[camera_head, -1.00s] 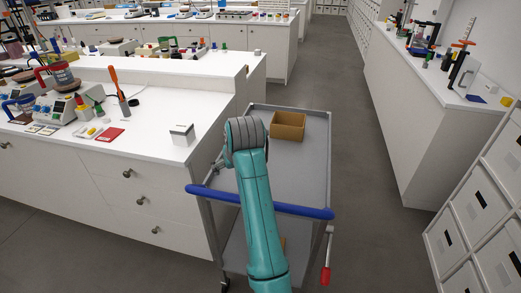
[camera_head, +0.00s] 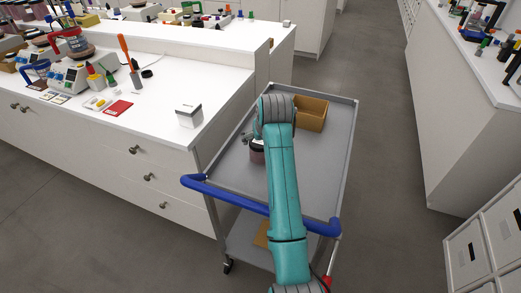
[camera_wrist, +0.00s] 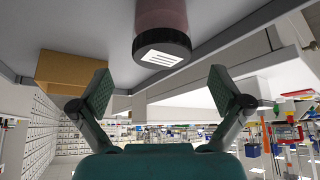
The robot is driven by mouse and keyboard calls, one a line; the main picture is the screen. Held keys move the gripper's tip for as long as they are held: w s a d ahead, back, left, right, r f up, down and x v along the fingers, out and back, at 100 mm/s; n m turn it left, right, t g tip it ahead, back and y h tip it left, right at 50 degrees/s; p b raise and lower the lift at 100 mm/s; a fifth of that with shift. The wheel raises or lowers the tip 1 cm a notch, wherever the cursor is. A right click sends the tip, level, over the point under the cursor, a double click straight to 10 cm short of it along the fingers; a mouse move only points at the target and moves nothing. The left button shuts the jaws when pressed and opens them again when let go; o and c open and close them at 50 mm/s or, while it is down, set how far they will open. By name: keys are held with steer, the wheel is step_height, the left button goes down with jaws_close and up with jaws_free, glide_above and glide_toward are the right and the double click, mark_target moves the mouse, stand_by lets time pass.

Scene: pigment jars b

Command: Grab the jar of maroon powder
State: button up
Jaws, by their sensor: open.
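The jar of maroon powder (camera_head: 257,157) stands on the grey top of the cart (camera_head: 325,160), partly hidden behind my arm in the head view. It has a black lid and a dull reddish body. In the wrist view the picture is upside down, and the jar (camera_wrist: 160,15) shows at the top centre, with a white label on its black lid (camera_wrist: 162,50). My gripper (camera_wrist: 162,92) is open and empty, its two pads apart to either side below the lid in the picture. The jar is not between the pads. In the head view my gripper is mostly hidden by my arm.
A tan open box (camera_head: 312,115) stands on the cart near its far end; it also shows in the wrist view (camera_wrist: 70,70). The cart has a blue handle (camera_head: 255,208). A white counter (camera_head: 120,110) with tools and a small white box (camera_head: 188,116) is at left.

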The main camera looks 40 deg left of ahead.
steer(key=shift+x, duration=2.7)
steer(key=shift+a, duration=0.2)
steer(key=c, duration=1.2)
